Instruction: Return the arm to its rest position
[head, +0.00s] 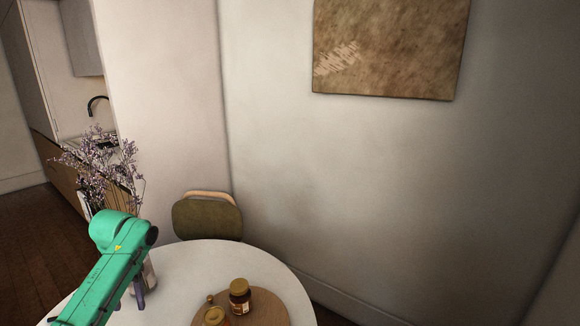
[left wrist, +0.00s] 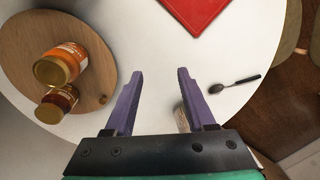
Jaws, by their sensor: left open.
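My left arm, green, comes into the head view from the lower left. My left gripper (head: 140,300) shows only in part there, with a purple finger beside the arm, over the white table. In the left wrist view the left gripper (left wrist: 159,72) has its two purple fingers wide apart, with nothing between the tips but the white tabletop (left wrist: 160,50). A small striped, light-coloured thing shows partly behind the right-hand finger; I cannot tell what it is. My right gripper is in neither view.
A round wooden board (head: 262,309) on the round table (head: 205,262) holds jars (head: 239,296). A red flat thing (left wrist: 197,10) and a spoon (left wrist: 233,85) lie on the table. Dried purple flowers (head: 100,165) stand near my arm. A chair (head: 207,218) stands behind the table, by the wall.

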